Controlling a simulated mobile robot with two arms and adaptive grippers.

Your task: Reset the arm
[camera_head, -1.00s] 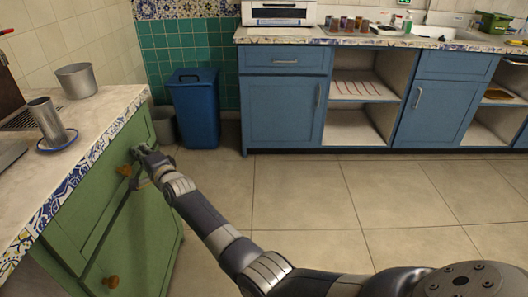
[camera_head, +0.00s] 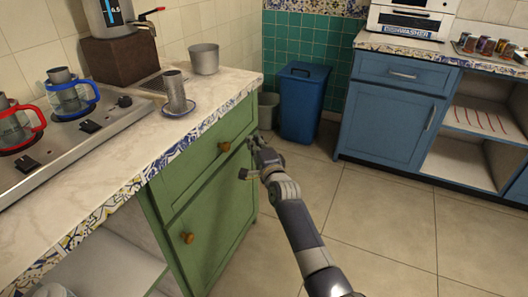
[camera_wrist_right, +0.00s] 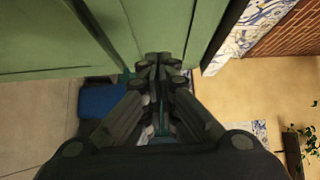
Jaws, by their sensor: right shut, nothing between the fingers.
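My right gripper (camera_head: 250,158) is shut and empty. It is in front of the green cabinet (camera_head: 228,190), just right of the upper drawer's brass knob (camera_head: 224,147), and looks apart from it. In the right wrist view the closed fingertips (camera_wrist_right: 160,64) meet near the green cabinet front (camera_wrist_right: 60,35), with nothing between them. My right arm reaches in from the bottom of the head view. My left gripper is not in view.
The patterned counter edge (camera_head: 160,155) runs above the cabinet. A metal cup (camera_head: 175,90), a pot (camera_head: 204,58) and a stove with teapots (camera_head: 72,95) stand on it. A blue bin (camera_head: 302,105) stands behind. The tiled floor (camera_head: 375,225) to the right is clear.

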